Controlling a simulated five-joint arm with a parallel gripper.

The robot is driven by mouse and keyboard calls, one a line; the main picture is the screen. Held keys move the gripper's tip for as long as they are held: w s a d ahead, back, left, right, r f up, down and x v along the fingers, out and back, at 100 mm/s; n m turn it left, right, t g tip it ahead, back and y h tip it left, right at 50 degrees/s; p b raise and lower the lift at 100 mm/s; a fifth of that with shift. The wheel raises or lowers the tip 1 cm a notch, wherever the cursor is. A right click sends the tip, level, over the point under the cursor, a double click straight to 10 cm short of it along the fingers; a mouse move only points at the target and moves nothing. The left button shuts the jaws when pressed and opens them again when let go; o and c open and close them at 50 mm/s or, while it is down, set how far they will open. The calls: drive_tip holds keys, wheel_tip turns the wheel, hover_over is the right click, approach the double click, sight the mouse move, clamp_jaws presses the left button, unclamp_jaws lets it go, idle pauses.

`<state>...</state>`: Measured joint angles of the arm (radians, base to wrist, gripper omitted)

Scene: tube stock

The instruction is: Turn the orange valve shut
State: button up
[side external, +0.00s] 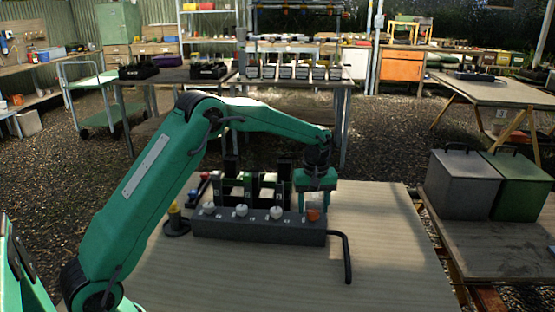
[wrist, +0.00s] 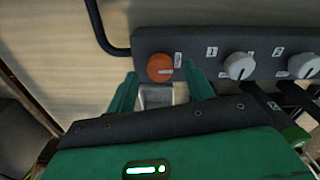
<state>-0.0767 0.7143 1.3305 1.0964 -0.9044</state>
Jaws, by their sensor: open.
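The orange valve (wrist: 159,68) is a round knob with a pale pointer mark, set at the end of a dark grey manifold bar (side external: 260,229). In the side external view the orange valve (side external: 313,214) is at the bar's right end. My gripper (side external: 316,200) is directly above or just behind it, pointing down. In the wrist view my gripper (wrist: 163,84) has its two green fingers apart, one on each side of the lower part of the knob. I cannot tell whether the fingers touch it. Nothing is held.
White knobs (wrist: 239,66) stand along the same bar beside the orange one. A dark bent pipe (side external: 347,258) leaves the bar's right end. A black stand with a yellow top (side external: 175,218) is at the left. Dark upright holders rise behind the bar. The table front (side external: 300,285) is clear.

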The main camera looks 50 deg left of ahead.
drive_tip(key=shift+f, duration=0.55)
drive_tip(key=c, duration=1)
